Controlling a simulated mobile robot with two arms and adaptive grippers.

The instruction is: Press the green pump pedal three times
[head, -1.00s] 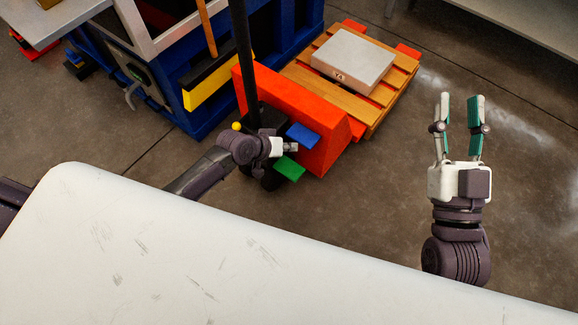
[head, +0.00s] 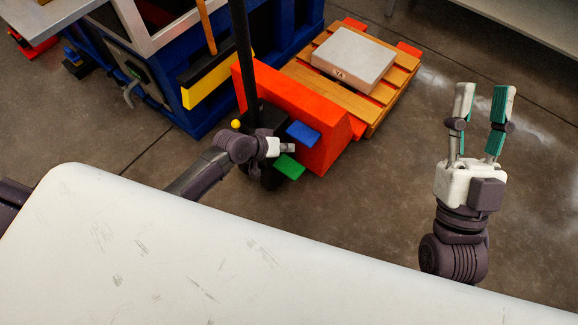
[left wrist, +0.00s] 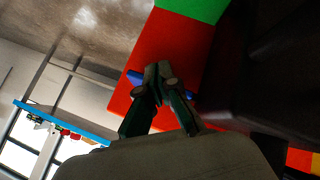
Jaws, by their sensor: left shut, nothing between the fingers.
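The green pedal (head: 289,167) sticks out from the black base beside the red-orange housing (head: 318,150). The blue pedal (head: 303,133) sits a little above it in the head view. My left gripper (head: 290,148) is shut and empty, between the two pedals in that view; I cannot tell if it touches either. In the left wrist view, my left fingertips (left wrist: 159,76) are closed in front of the red housing (left wrist: 175,50). The blue pedal (left wrist: 135,77) is partly hidden behind them, and a green surface (left wrist: 197,8) shows at the top edge. My right gripper (head: 483,92) is open and empty.
A black post (head: 242,60) rises beside the housing. A wooden pallet (head: 385,93) with a grey box (head: 352,58) stands behind it. A blue machine frame (head: 210,115) is at upper left. A white surface (head: 150,250) fills the foreground. Floor at right is clear.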

